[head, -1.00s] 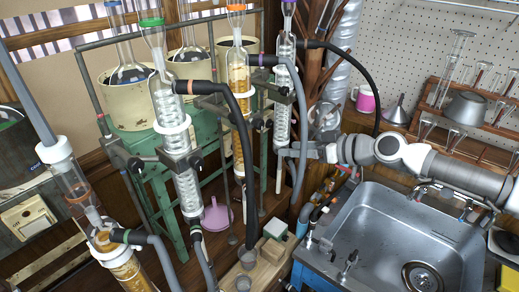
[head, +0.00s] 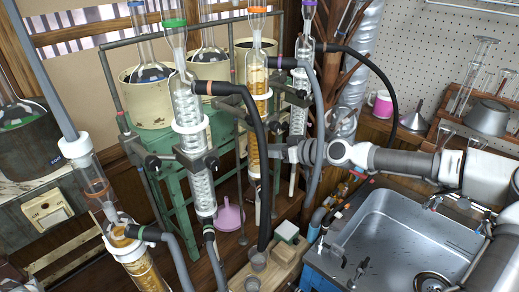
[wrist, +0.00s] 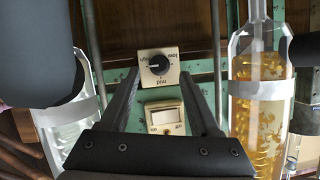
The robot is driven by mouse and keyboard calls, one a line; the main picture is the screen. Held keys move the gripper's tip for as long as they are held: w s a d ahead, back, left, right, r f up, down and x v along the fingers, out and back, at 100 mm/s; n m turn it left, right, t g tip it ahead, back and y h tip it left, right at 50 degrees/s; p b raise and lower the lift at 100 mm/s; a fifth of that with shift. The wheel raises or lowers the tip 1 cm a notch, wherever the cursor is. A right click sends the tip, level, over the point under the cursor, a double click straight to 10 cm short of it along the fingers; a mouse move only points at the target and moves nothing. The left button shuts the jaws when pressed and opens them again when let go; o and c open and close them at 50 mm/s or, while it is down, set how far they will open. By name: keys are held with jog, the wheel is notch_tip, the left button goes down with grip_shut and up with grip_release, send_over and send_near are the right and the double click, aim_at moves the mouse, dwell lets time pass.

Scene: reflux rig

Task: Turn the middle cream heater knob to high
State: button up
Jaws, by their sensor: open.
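In the wrist view, a small cream knob box (wrist: 174,53) with a round black dial (wrist: 159,65) faces me on the green frame. A white mark on the dial points to picture left. Small printed labels ring the dial. My gripper (wrist: 160,76) is open and empty, its two fingers on either side of the box's lower part; I cannot tell the distance left. In the head view my gripper (head: 274,152) is beside the amber-filled column. The middle cream heater pot (head: 208,77) stands on the green bench behind the glassware; its knob is hidden there.
The amber column (wrist: 257,98) stands close at the right of the wrist view, a clear glass column (wrist: 70,130) at the left. A cream switch box (wrist: 164,117) sits below the knob. Dark hoses (head: 250,115) cross before the bench. A sink (head: 385,240) is at the right.

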jog(key=shift+x, duration=1.75)
grip_shut()
